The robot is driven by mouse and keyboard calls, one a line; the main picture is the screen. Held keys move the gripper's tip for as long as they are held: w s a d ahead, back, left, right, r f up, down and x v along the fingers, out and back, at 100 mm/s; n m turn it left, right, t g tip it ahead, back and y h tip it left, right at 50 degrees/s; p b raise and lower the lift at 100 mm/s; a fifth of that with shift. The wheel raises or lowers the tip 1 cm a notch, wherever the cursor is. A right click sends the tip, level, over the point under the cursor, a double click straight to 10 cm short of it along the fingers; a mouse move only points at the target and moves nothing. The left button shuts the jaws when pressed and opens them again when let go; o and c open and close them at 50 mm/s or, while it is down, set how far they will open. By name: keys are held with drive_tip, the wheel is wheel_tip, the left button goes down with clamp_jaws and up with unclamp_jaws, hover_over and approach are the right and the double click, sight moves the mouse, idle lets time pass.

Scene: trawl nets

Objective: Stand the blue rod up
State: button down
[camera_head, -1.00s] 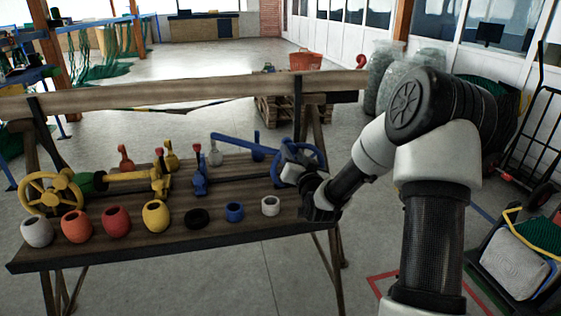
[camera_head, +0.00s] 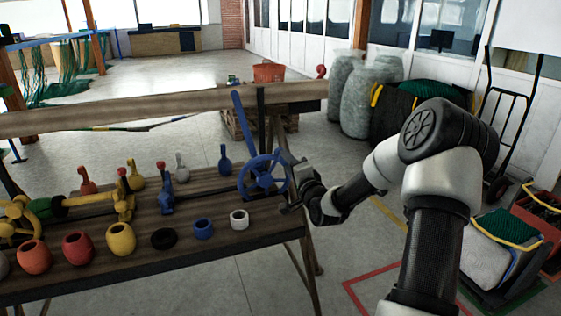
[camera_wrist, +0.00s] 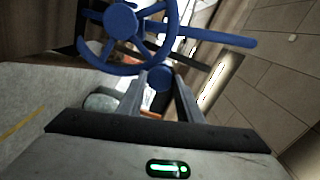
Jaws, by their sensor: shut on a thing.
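The blue rod (camera_head: 242,118) rises steeply from the blue wheel (camera_head: 284,187) at the right end of the bench, its top leaning left. The rod also shows in the wrist view (camera_wrist: 220,39), passing beside the wheel (camera_wrist: 96,55). My gripper (camera_head: 291,172) is at the wheel's right side. In the wrist view its fingers (camera_wrist: 160,82) are closed around a blue rounded part just below the wheel, seemingly its knob or rim. The rod itself is clear of the fingers. The rod's lower end is partly hidden behind the wheel.
The wooden bench (camera_head: 200,252) holds a row of coloured cups, including a white cup (camera_head: 239,220) and a blue cup (camera_head: 203,229). A blue lever (camera_head: 166,194) and a small blue peg (camera_head: 225,160) stand left of the wheel. A wooden beam (camera_head: 150,108) runs behind.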

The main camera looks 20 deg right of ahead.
drive_tip(key=shift+d+f+m, duration=0.4)
drive_tip(key=shift+d+m, duration=0.2)
drive_tip(key=shift+m, duration=0.1)
drive_tip(key=shift+d+f+m, duration=0.35)
drive_tip(key=shift+d+m, duration=0.2)
drive_tip(key=shift+m, duration=0.15)
drive_tip(key=c, duration=1.3)
unclamp_jaws()
drive_tip(key=shift+f, duration=0.1)
drive_tip(key=shift+o, duration=0.2)
drive_tip(key=shift+a, duration=0.1)
drive_tip(key=s+p, duration=0.2)
drive_tip(key=s, duration=1.5)
drive_tip(key=shift+s+p, duration=0.2)
drive_tip(key=shift+p, duration=0.2)
